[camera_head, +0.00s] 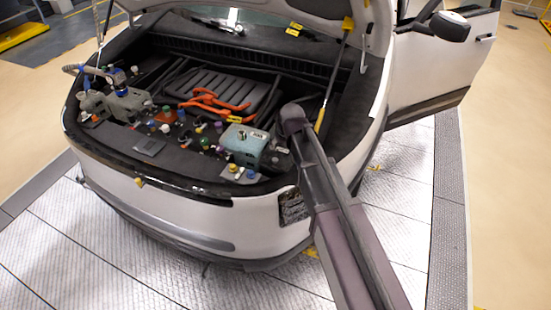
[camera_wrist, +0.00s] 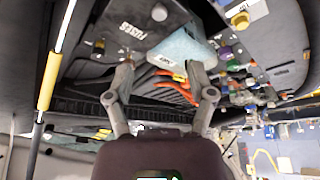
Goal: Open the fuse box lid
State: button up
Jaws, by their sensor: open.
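The fuse box lid (camera_wrist: 132,27) is a dark panel with white "FUSES" lettering, at the top of the wrist view. It has a round pale knob (camera_wrist: 159,12) and looks shut. My gripper (camera_wrist: 160,66) is open, its two fingers spread just below the lid in the picture, with nothing between them that I can see held. The right finger overlaps the edge of the pale blue tank; I cannot tell if they touch. In the head view my arm covers this area, and the gripper and most of the fuse box are hidden.
The pale blue tank (camera_head: 243,146) stands beside the fuse box. Orange cables (camera_head: 212,105) and several coloured caps lie to the left. A prop rod with a yellow sleeve (camera_head: 321,118) rises at the right of the bay. The open car door (camera_head: 440,65) is further right.

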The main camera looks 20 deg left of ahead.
aim_at(275, 159)
jog(key=shift+f, duration=0.2)
jog(key=b+x, duration=1.2)
jog(key=x, duration=0.1)
jog(key=shift+w+f+b, duration=0.1)
jog(key=shift+f+b, duration=0.1)
jog(key=shift+b, duration=0.2)
dwell(0.4)
dwell(0.4)
grip_shut()
